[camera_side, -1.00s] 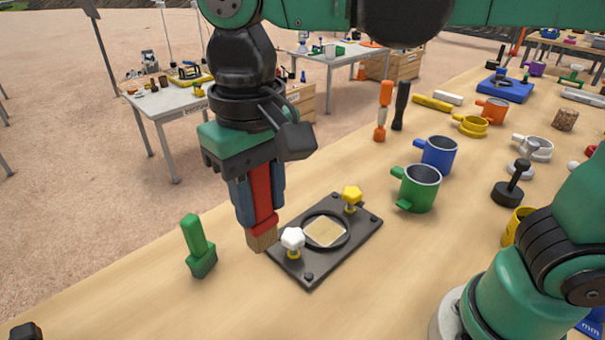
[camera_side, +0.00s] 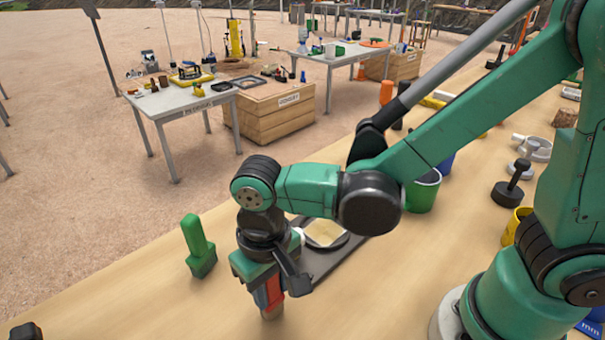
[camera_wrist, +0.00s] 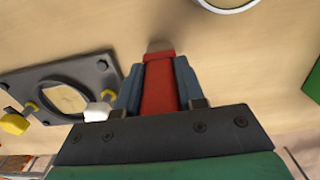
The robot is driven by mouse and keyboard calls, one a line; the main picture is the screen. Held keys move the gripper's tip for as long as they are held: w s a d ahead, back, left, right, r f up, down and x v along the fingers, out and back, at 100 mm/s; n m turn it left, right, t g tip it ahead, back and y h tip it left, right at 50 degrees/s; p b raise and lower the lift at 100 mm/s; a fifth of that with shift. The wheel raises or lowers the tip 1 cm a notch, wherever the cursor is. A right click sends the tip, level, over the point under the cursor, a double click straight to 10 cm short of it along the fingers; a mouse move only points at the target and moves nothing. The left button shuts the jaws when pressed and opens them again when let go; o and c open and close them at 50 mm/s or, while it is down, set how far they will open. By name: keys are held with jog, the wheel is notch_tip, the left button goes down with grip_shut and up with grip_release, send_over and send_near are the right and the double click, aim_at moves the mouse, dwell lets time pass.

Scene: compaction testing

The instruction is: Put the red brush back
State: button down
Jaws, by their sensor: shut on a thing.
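The red brush (camera_side: 270,292) is held upright, bristles down, between the fingers of my gripper (camera_side: 262,290). My gripper is shut on its red handle. In the wrist view the red handle (camera_wrist: 160,86) sits between the two blue-grey fingers of my gripper (camera_wrist: 159,84), with the bristle tip (camera_wrist: 160,46) beyond them. The bristle end is at or just above the tabletop; I cannot tell if it touches. A green brush (camera_side: 199,248) stands upright on the table, to the left of my gripper.
A dark plate (camera_side: 330,258) with a round opening lies just behind my gripper, partly hidden by my arm. In the wrist view its yellow knob (camera_wrist: 14,124) and white knob (camera_wrist: 97,111) show. A green mug (camera_side: 421,192) stands farther right.

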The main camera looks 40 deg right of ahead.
jog(key=shift+f, duration=0.3)
jog(key=c, duration=0.5)
grip_release()
jog(key=shift+c, duration=0.2)
jog(key=shift+r, duration=0.15)
notch_tip(320, 180, up, 12)
jog(key=shift+f, duration=0.2)
jog(key=shift+w+d+r, duration=0.1)
jog(key=shift+d+r, duration=0.05)
jog(key=shift+d, duration=0.05)
jog(key=w+d+f+t, duration=0.1)
jog(key=d+t, duration=0.6)
jog(key=d, duration=0.9)
jog(key=shift+x, duration=0.95)
jog(key=shift+s+f, duration=0.1)
jog(key=shift+s, duration=0.05)
